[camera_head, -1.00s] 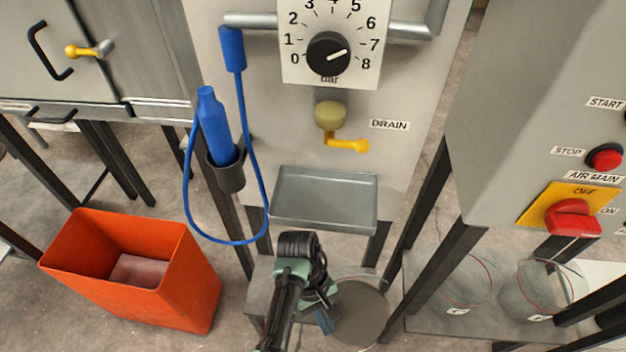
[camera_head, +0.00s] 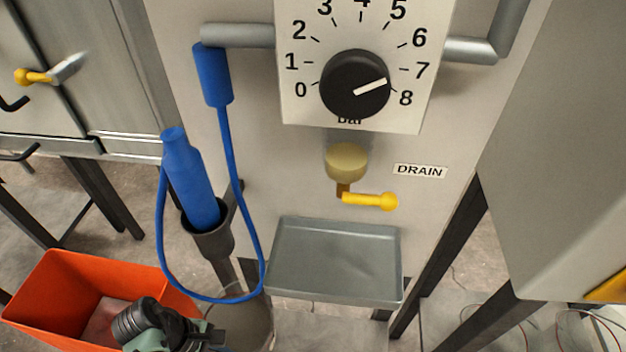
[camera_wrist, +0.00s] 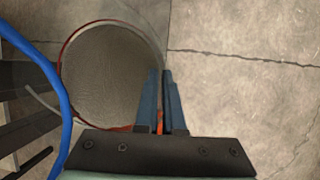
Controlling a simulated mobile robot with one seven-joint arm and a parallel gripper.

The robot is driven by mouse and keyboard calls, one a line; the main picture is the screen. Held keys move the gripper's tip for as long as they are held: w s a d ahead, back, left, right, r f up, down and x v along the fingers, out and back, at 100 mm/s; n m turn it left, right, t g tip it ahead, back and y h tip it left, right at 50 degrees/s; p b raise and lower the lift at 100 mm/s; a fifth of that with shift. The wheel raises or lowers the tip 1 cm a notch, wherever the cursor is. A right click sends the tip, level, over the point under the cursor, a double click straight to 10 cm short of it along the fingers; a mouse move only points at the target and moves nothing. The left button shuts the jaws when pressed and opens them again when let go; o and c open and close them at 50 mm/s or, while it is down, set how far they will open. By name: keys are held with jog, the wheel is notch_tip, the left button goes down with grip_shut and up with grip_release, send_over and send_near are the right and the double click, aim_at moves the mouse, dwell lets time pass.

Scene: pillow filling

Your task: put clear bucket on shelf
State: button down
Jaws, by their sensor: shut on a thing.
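The clear bucket (camera_head: 252,318) is at the bottom of the head view, right of the orange bin, partly hidden by my arm. In the wrist view the bucket (camera_wrist: 108,75) is seen from above as a round opening with a thin red rim. My gripper (camera_wrist: 164,88) is shut on the bucket's rim with its blue fingers. In the head view my gripper (camera_head: 215,336) shows at the bottom edge, left of the bucket. Two more clear containers with red lines, one of them here (camera_head: 590,330), stand on a low shelf (camera_head: 450,325) at the lower right.
An orange bin (camera_head: 45,300) stands close at the left. A blue hose (camera_head: 262,250) hangs in a loop above the bucket. A metal drain tray (camera_head: 335,260) juts from the panel, with dark legs (camera_head: 440,255) right of it. Bare floor (camera_wrist: 245,90) lies beside the bucket.

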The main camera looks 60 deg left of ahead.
jog(key=w+d+f+b, duration=0.1)
jog(key=w+d, duration=0.3)
jog(key=w, duration=0.3)
jog(key=w+d+f+b, duration=0.1)
jog(key=w+d, duration=0.3)
jog(key=w, duration=0.4)
jog(key=shift+d+f, duration=0.4)
jog(key=shift+f, duration=0.25)
jog(key=c, duration=1.5)
grip_release()
jog(key=shift+f, duration=0.25)
jog(key=o, duration=0.5)
jog(key=p+v, duration=0.3)
jog(key=v, duration=0.9)
jog(key=shift+r, duration=0.2)
